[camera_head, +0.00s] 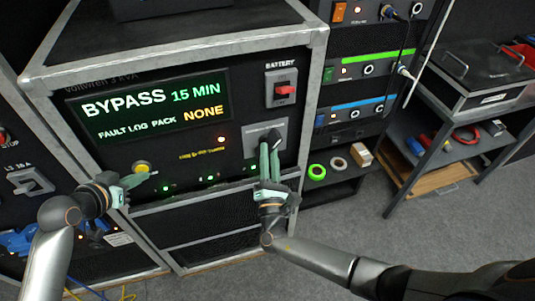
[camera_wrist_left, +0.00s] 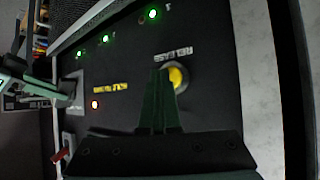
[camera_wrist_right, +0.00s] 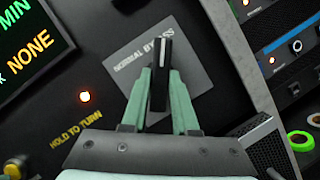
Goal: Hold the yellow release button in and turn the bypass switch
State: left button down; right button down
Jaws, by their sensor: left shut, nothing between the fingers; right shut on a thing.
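The yellow release button (camera_head: 142,167) sits low on the left of the dark panel; it also shows in the left wrist view (camera_wrist_left: 178,77). My left gripper (camera_head: 149,175) is shut and empty, its fingertips at the button and partly over it in the left wrist view. I cannot tell how far in the button is. The bypass switch is a black knob (camera_wrist_right: 161,72) on a grey plate (camera_wrist_right: 188,62) marked NORMAL and BYPASS. My right gripper (camera_head: 268,152) is shut on the knob, one finger on each side. The knob covers part of the lettering.
The display (camera_head: 150,105) reads BYPASS 15 MIN, FAULT LOG PACK NONE. An orange light (camera_wrist_right: 84,96) glows above HOLD TO TURN. A red battery switch (camera_head: 285,90) sits above the bypass plate. Tape rolls lie on a shelf to the right. Grey floor is open in front.

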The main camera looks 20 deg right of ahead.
jog(key=shift+m+g+h, duration=0.3)
jog(key=shift+m, duration=0.5)
jog(key=shift+r+m, duration=0.1)
jog(key=shift+m, duration=0.2)
jog(key=c, duration=0.7)
grip_release()
jog(key=shift+s, duration=0.1)
jog(key=v, duration=1.2)
jog(key=shift+a, duration=0.1)
pick_arm(q)
jog(key=shift+s, duration=0.1)
pick_arm(e)
jog(key=shift+r, duration=0.2)
pick_arm(q)
jog(key=shift+s+p, duration=0.7)
jog(key=shift+s, duration=0.05)
pick_arm(e)
jog(key=shift+r, duration=0.55)
